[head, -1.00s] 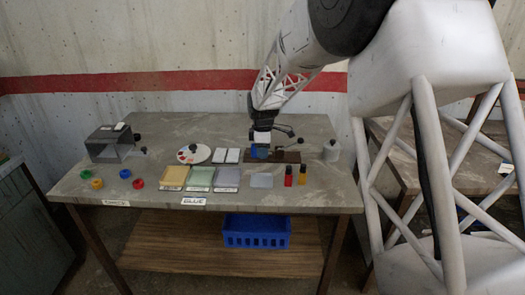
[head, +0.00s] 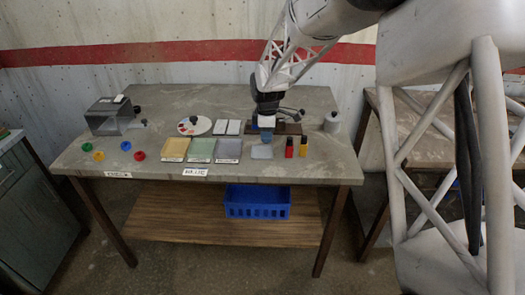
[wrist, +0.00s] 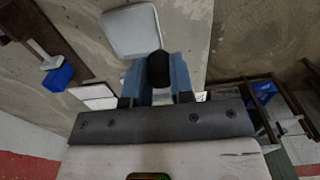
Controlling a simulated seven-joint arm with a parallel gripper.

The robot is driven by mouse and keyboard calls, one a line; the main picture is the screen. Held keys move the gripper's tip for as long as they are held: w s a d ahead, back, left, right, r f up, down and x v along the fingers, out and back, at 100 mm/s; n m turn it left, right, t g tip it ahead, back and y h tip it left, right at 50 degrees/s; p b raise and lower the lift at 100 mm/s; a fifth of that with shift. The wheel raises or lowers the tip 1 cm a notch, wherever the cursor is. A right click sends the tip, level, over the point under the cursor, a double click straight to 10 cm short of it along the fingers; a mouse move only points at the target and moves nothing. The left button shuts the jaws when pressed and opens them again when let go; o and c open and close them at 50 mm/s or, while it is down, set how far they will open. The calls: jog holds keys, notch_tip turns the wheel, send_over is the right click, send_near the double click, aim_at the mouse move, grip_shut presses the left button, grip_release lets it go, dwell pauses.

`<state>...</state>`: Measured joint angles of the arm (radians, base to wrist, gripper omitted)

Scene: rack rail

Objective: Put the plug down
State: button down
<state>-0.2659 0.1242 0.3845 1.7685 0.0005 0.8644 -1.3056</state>
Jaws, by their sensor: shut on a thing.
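My gripper (wrist: 158,84) has blue fingers closed on a dark, rounded piece, which I take to be the plug (wrist: 158,68), in the wrist view. Most of the plug is hidden between the fingers. In the head view, my gripper (head: 267,122) is over the back right part of the table, at the brown rail board (head: 290,128). The plug cannot be made out there. A pale grey pad (head: 262,152) lies in front of the gripper; a pale pad also shows beyond the fingers in the wrist view (wrist: 132,32). I cannot tell whether the plug touches anything.
A grey cylinder (head: 332,122) stands right of the rail board.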

jog(key=s+d+f, duration=0.2)
jog(key=s+f, duration=0.1)
jog(key=s, duration=0.8)
jog(key=shift+d, duration=0.3)
jog(key=shift+w+f, duration=0.1)
send_over(262, 153)
jog(key=shift+w+d+f, duration=0.1)
jog(key=shift+f, duration=0.65)
jog(key=shift+f, duration=1.75)
jog(key=shift+f, duration=0.15)
jog(key=c, duration=1)
grip_release()
